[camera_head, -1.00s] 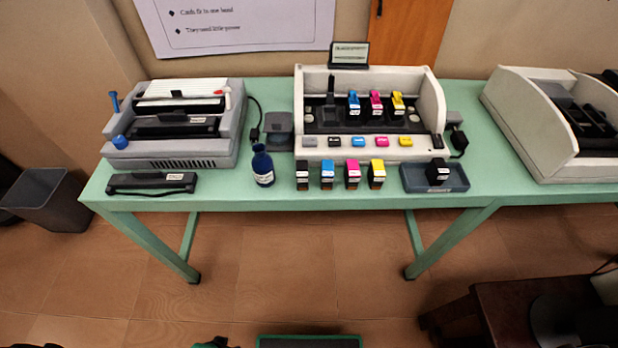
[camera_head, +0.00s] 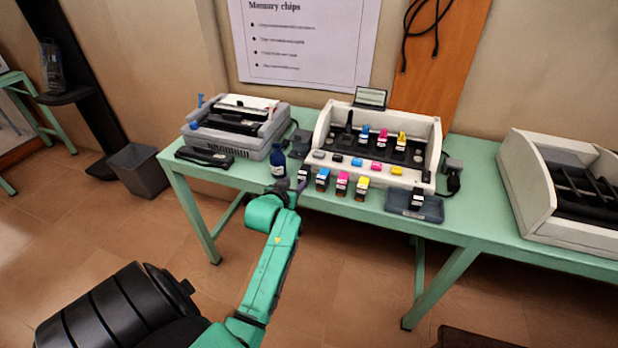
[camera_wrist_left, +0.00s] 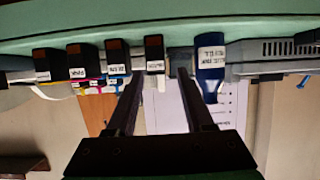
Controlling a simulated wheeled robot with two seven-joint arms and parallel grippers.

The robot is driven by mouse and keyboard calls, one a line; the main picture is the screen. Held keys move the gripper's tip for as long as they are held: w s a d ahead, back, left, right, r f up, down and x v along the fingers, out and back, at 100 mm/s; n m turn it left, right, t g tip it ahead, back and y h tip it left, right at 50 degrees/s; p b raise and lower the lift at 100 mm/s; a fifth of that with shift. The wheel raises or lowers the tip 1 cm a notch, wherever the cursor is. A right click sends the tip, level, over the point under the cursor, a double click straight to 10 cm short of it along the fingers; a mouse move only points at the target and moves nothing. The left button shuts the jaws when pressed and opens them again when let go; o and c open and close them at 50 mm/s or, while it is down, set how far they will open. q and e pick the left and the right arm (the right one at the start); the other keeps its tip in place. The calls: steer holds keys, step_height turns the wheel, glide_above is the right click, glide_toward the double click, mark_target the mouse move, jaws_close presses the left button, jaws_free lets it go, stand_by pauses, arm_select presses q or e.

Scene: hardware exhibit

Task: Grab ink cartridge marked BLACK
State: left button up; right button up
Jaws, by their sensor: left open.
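The black-labelled ink cartridge (camera_head: 304,174) stands upright at the left end of a row on the green table, partly hidden by my gripper. Cyan (camera_head: 323,178), magenta (camera_head: 342,183) and yellow (camera_head: 362,188) cartridges stand to its right. My left gripper (camera_head: 291,187) is at the table's front edge, just in front of the black cartridge. In the upside-down wrist view, the open fingers (camera_wrist_left: 160,76) point at the black cartridge (camera_wrist_left: 154,49), which appears beyond and between their tips. Nothing is held. My right gripper is not in view.
A blue bottle (camera_head: 278,162) stands close left of the black cartridge. A dark tray (camera_head: 434,212) with another black cartridge (camera_head: 417,199) lies at the row's right. The white printer (camera_head: 320,140) stands behind the row; a grey machine (camera_head: 262,140) stands further left.

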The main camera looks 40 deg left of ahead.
mark_target(302, 177)
arm_select(q)
steer(key=shift+w+f, duration=0.1)
steer(key=shift+w, duration=0.5)
steer(key=shift+w+a+f, duration=0.1)
steer(key=shift+w, duration=0.65)
steer(key=x, duration=0.4)
steer(key=shift+s+f, duration=0.15)
steer(key=shift+f, duration=0.05)
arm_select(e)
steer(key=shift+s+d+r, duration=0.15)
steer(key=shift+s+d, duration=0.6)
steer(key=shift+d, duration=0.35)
